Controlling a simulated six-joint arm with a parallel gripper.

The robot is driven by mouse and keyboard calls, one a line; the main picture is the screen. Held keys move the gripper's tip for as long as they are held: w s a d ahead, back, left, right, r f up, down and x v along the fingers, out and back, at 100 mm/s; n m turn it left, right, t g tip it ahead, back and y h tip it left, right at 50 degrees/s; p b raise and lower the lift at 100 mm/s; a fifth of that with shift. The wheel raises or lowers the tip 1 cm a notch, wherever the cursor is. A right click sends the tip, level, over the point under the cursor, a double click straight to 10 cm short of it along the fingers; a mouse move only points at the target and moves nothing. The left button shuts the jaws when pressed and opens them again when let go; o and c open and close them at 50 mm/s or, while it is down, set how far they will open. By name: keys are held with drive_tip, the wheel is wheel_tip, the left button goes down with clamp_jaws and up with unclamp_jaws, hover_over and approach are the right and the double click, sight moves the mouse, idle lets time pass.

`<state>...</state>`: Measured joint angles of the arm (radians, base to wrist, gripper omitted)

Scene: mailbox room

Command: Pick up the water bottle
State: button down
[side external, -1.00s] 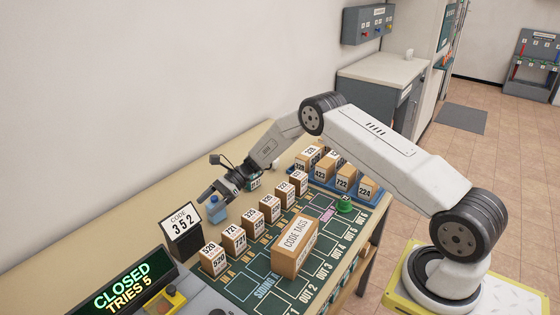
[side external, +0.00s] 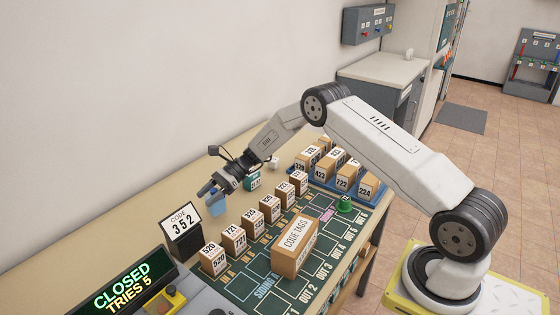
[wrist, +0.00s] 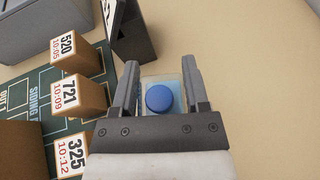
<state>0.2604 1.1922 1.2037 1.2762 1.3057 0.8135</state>
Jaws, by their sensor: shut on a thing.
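The water bottle is a small clear, bluish bottle with a round blue cap (wrist: 159,97). In the wrist view it sits between the two grey fingers of my gripper (wrist: 160,85), with the cap facing the camera. In the side view the bottle (side external: 217,208) shows below the fingers of my gripper (side external: 210,191), beside the code sign. My gripper is shut on the bottle. The fingers hide part of its upper body in the side view. I cannot tell if its base touches the table.
A row of numbered boxes (side external: 234,240) stands in front on the green board (side external: 255,285). A small teal item (side external: 254,180) lies behind my gripper. The tan tabletop at the wall side is mostly clear.

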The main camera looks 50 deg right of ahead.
drive_tip(key=s+r, duration=1)
drive_tip(key=s, duration=0.4)
drive_tip(key=shift+d+r, duration=0.15)
idle(0.5)
